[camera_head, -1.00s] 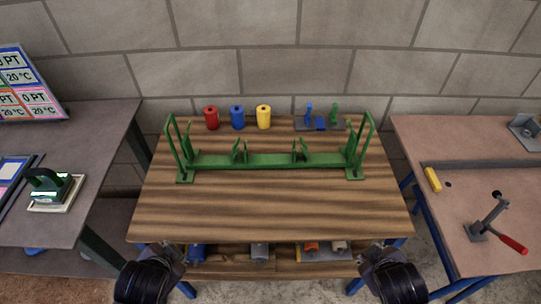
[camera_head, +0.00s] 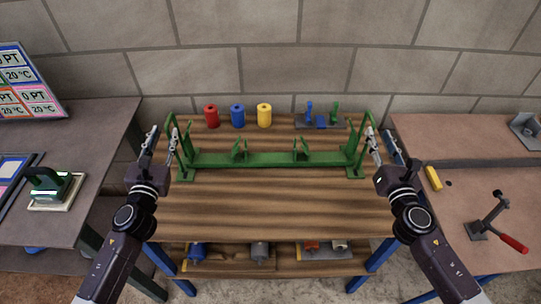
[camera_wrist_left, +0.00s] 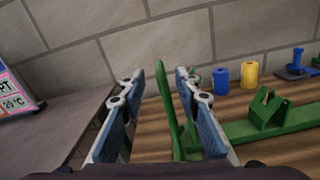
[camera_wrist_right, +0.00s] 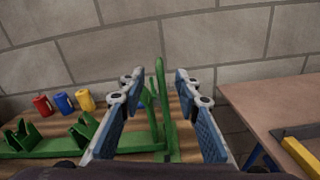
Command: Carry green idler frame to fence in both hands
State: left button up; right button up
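The green idler frame (camera_head: 270,159) stands on the middle wooden table (camera_head: 280,215), with a long crossbar, two inner brackets and a tall upright loop at each end. My left gripper (camera_head: 161,142) is open at the frame's left end. In the left wrist view its open fingers (camera_wrist_left: 155,85) have the left upright (camera_wrist_left: 170,110) showing between them, nearer the right finger. My right gripper (camera_head: 382,146) is open at the right end. In the right wrist view the right upright (camera_wrist_right: 162,105) shows between its open fingers (camera_wrist_right: 153,85). I see no finger closed on the frame.
Red (camera_head: 211,116), blue (camera_head: 237,117) and yellow (camera_head: 264,115) cylinders and a grey plate with small parts (camera_head: 320,122) stand behind the frame. A left table (camera_head: 85,135) and a right table with a fence bar (camera_head: 480,162), yellow block (camera_head: 433,179) and red-handled clamp (camera_head: 490,220) flank it.

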aim_at(172, 114)
pick_arm(q)
jog(key=shift+w, duration=0.1)
pick_arm(e)
jog(key=shift+w, duration=0.1)
